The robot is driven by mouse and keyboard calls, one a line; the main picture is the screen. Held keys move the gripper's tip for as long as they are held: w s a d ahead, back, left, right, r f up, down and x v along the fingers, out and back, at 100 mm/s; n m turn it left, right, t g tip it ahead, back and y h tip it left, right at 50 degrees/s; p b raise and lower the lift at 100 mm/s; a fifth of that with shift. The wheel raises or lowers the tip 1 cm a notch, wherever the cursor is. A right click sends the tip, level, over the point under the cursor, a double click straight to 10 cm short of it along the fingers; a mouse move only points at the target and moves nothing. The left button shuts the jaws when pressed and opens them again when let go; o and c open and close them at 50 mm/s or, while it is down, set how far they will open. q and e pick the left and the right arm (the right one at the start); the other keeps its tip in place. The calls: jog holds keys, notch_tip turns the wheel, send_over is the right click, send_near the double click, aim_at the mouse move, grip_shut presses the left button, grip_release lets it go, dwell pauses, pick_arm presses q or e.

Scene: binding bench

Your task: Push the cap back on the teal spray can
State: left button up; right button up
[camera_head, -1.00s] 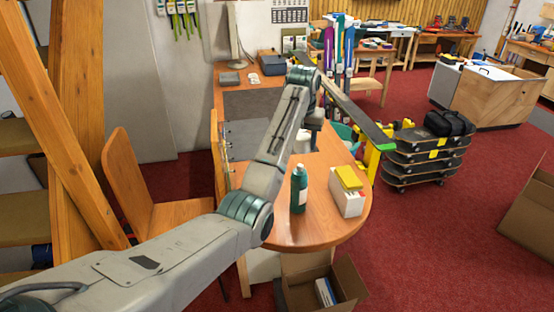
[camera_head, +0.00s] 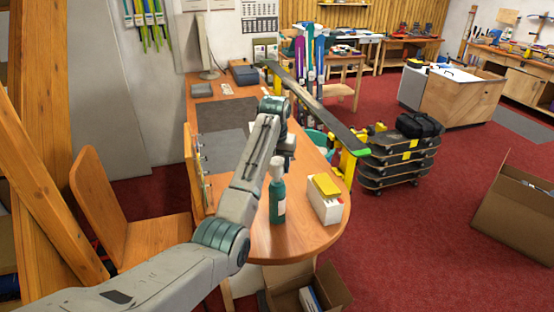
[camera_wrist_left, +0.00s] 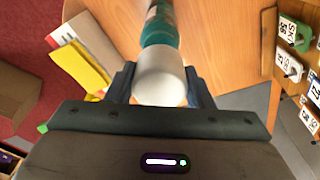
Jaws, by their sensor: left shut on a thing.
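The teal spray can (camera_head: 277,206) stands upright near the rounded front end of the wooden table. A pale cap (camera_head: 276,170) is at its top, in line with the can. My left gripper (camera_head: 283,158) has come down to this height from above and behind. In the left wrist view the round white cap (camera_wrist_left: 161,84) fills the space between the two dark fingers, which are shut on it. The teal can (camera_wrist_left: 158,30) shows just beyond it. The cap hides the can's nozzle, and I cannot tell how fully it is seated. My right gripper is out of view.
A white box (camera_head: 325,208) with a yellow block (camera_head: 326,186) on it stands close right of the can. A long dark ski (camera_head: 318,108) in yellow clamps runs behind. Grey mats (camera_head: 227,114) lie farther back. A wooden chair (camera_head: 100,200) is left.

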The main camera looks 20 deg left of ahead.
aim_at(277, 174)
pick_arm(q)
jog(key=shift+d, duration=0.1)
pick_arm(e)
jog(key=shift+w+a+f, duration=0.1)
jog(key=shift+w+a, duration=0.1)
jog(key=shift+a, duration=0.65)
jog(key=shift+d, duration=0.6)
pick_arm(q)
jog(key=shift+f, duration=0.7)
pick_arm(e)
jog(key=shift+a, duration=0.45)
pick_arm(q)
jog(key=shift+f, duration=0.25)
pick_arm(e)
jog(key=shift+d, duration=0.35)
pick_arm(q)
jog(key=shift+f, duration=0.6)
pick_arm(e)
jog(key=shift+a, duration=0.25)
pick_arm(q)
jog(key=shift+f, duration=0.45)
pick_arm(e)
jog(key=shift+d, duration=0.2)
